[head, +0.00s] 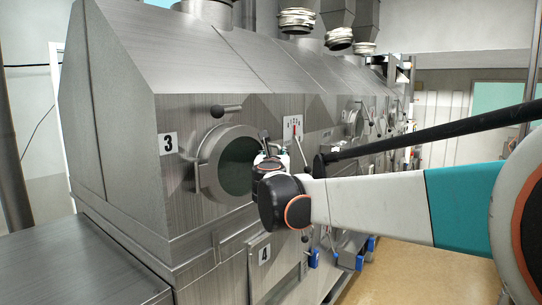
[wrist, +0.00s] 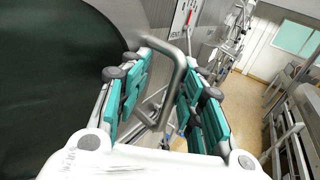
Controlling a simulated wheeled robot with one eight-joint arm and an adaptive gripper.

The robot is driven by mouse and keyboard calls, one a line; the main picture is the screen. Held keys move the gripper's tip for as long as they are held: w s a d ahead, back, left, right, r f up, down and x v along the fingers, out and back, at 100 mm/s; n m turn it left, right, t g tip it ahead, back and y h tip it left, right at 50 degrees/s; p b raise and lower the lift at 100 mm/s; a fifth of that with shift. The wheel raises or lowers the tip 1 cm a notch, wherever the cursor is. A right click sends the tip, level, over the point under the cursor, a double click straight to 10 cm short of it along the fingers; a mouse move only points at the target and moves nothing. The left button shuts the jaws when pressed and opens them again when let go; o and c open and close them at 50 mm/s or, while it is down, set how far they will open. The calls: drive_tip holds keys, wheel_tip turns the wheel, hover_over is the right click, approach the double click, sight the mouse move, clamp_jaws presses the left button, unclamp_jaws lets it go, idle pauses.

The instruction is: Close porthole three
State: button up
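Porthole three (head: 238,165) is a round, metal-rimmed porthole with dark green glass on the hood's steel front, right of the plate marked 3 (head: 168,143). Its dark glass (wrist: 55,90) fills the left of the wrist view. I cannot tell how far it stands from its frame. My gripper (head: 268,158) is at the porthole's right edge and hides part of it. In the wrist view my gripper (wrist: 172,75) has its teal fingers apart, with a bent metal handle (wrist: 180,75) between them. I see a gap beside the bar, and clear contact does not show.
A steel ledge (head: 75,265) is at lower left. Open floor (head: 400,265) lies at right.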

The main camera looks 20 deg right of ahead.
drive_tip(key=a+v, duration=0.1)
drive_tip(key=v, duration=0.7)
drive_tip(key=shift+w+a, duration=0.1)
drive_tip(key=shift+c, duration=0.3)
